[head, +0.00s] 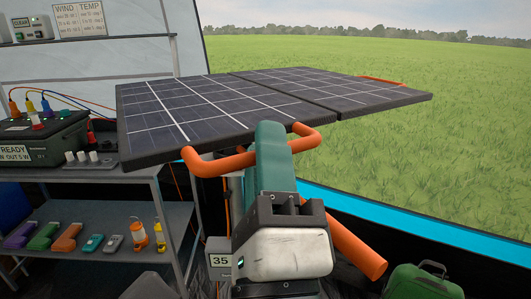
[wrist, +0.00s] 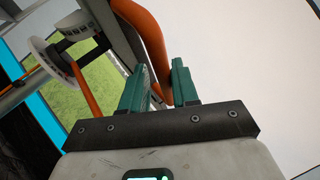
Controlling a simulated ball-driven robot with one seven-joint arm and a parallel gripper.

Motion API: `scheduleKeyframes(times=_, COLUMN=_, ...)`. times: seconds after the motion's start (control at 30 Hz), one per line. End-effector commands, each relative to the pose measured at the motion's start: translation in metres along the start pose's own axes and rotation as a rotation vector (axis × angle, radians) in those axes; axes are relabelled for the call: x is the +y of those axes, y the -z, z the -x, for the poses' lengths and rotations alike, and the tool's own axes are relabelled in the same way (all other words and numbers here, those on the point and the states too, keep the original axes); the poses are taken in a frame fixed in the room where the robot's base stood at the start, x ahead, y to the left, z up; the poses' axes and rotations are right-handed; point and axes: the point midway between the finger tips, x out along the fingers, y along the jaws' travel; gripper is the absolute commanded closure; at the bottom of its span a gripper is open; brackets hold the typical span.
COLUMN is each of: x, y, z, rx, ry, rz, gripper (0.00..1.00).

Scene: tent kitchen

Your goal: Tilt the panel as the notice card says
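The dark solar panel (head: 200,110) lies nearly flat, with an orange handle bar (head: 217,167) along its near edge. The notice card (head: 80,20), headed WIND and TEMP, is at upper left; its small lines are not readable. My gripper (head: 270,135) is at the middle of the handle and hides that stretch. In the wrist view, my green fingers (wrist: 160,75) stand apart, with the orange bar (wrist: 153,42) running down between or just beyond them. Contact is unclear. The panel's pale underside (wrist: 235,55) fills the right of that view.
A power box (head: 45,140) reading READY and OUT 5 W stands on the left shelf unit (head: 125,185). A box marked 35 (head: 220,261) is beneath the panel. A green case (head: 425,282) is at lower right. A white wheel (wrist: 50,58) shows at left.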

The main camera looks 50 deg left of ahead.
Motion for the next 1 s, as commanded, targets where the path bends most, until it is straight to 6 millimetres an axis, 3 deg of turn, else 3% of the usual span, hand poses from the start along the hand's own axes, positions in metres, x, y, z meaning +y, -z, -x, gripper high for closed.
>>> scheduleKeyframes(times=0.3, x=0.001, y=0.001, z=0.001, rx=0.001, ry=-0.001, rz=0.0, gripper=0.75)
scheduleKeyframes(times=0.43, x=0.001, y=0.0, z=0.01, rx=0.0, ry=-0.001, rz=0.001, gripper=0.75)
scheduleKeyframes(times=0.8, x=0.003, y=0.001, z=0.077, rx=0.0, ry=-0.002, rz=0.002, gripper=0.75)
scheduleKeyframes(times=1.0, x=0.002, y=0.001, z=0.102, rx=0.001, ry=0.0, rz=0.001, gripper=0.75)
